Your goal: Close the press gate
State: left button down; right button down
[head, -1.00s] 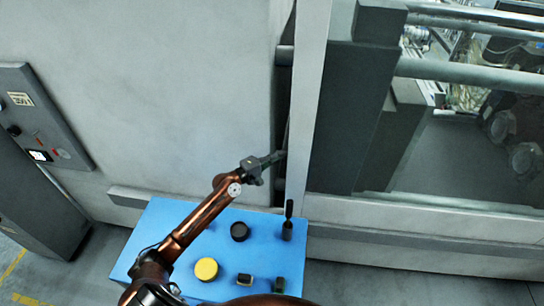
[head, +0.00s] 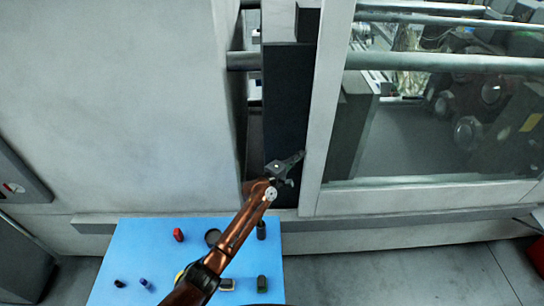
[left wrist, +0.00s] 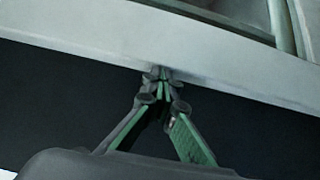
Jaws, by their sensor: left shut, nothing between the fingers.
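The press gate (head: 318,150) is a pale framed sliding door with a large window on the right of the head view. A dark vertical gap lies between its left edge and the pale fixed panel (head: 120,110). My left gripper (head: 300,156) reaches into this gap, shut and empty, with its tips at the gate's left edge. In the left wrist view the shut fingertips (left wrist: 161,74) meet the pale gate edge (left wrist: 215,65) and appear to touch it. My right gripper is not in view.
A blue tabletop (head: 130,250) with several small objects, including a red one (head: 178,234), stands below my left arm. A grey control box (head: 20,185) is at the left edge. Machine parts show behind the window.

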pick_arm(q)
jog(key=d, duration=0.2)
jog(key=shift+w+d, duration=0.1)
jog(key=shift+d, duration=0.2)
jog(key=shift+r, duration=0.1)
jog(key=shift+d, duration=0.1)
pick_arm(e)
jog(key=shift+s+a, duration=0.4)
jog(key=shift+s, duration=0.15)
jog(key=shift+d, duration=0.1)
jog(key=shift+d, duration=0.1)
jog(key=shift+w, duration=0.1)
